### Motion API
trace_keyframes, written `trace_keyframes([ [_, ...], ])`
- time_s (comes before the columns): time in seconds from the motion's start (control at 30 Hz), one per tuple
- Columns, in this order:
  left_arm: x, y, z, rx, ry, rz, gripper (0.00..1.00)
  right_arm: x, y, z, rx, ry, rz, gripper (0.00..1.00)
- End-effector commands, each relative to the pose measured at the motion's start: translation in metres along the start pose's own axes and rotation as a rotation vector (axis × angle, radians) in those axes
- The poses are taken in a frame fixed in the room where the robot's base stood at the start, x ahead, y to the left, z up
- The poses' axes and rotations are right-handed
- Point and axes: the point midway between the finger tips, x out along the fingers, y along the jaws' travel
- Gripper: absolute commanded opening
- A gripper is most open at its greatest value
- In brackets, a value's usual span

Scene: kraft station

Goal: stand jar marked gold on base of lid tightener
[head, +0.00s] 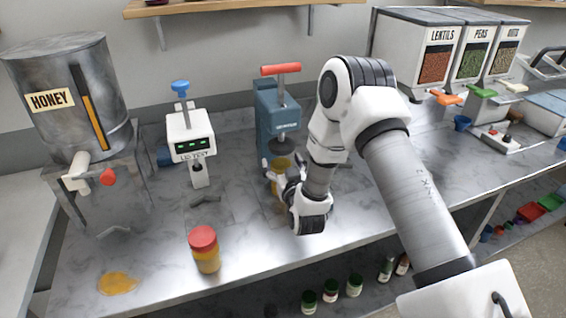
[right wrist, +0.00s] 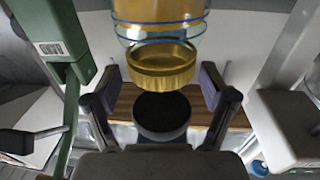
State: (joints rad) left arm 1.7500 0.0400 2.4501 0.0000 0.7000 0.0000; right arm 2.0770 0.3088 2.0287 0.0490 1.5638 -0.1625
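The lid tightener (head: 277,105) is a blue-green press with a red handle, standing at the back of the counter. A jar with a gold lid (head: 281,163) is under its head, partly hidden by my right gripper (head: 277,178). In the right wrist view, which looks upside down, the gold lid (right wrist: 163,68) faces a round black pad (right wrist: 162,112) with a small gap between. My right fingers are on both sides of the lid, spread, with clear gaps. Whether the jar's bottom touches the tightener's base is hidden. My left gripper is out of view.
A red-lidded jar (head: 205,250) stands near the front edge, right of a honey spill (head: 118,284). A honey tank (head: 70,95) and a white device (head: 191,136) stand left of the tightener. Food dispensers (head: 440,60) are at the right. Several small jars are below.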

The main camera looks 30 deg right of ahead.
Motion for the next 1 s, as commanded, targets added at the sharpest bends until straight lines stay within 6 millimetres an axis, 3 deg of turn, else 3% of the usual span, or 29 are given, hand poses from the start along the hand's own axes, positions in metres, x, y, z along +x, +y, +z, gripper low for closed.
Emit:
trace_keyframes([
  [0.03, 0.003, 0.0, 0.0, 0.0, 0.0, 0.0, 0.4, -0.004, 0.0, 0.014, 0.001, -0.03, -0.004, 0.83],
  [0.13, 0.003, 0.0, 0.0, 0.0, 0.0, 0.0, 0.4, -0.005, 0.0, 0.014, 0.001, -0.03, -0.004, 0.83],
  [0.33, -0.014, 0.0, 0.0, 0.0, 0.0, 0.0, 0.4, -0.006, 0.0, -0.004, 0.002, -0.031, -0.004, 0.83],
  [0.4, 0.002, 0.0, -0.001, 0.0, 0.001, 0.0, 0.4, -0.022, 0.0, 0.006, 0.001, -0.032, -0.004, 0.83],
  [0.7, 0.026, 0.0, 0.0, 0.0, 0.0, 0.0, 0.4, -0.1, 0.0, 0.0, -0.001, -0.022, -0.004, 0.83],
  [0.83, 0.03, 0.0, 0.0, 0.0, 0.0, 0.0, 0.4, -0.118, 0.0, -0.004, 0.0, -0.018, -0.003, 0.83],
  [1.0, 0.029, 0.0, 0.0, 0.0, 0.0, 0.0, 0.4, -0.123, 0.0, -0.007, 0.0, -0.015, -0.002, 0.83],
])
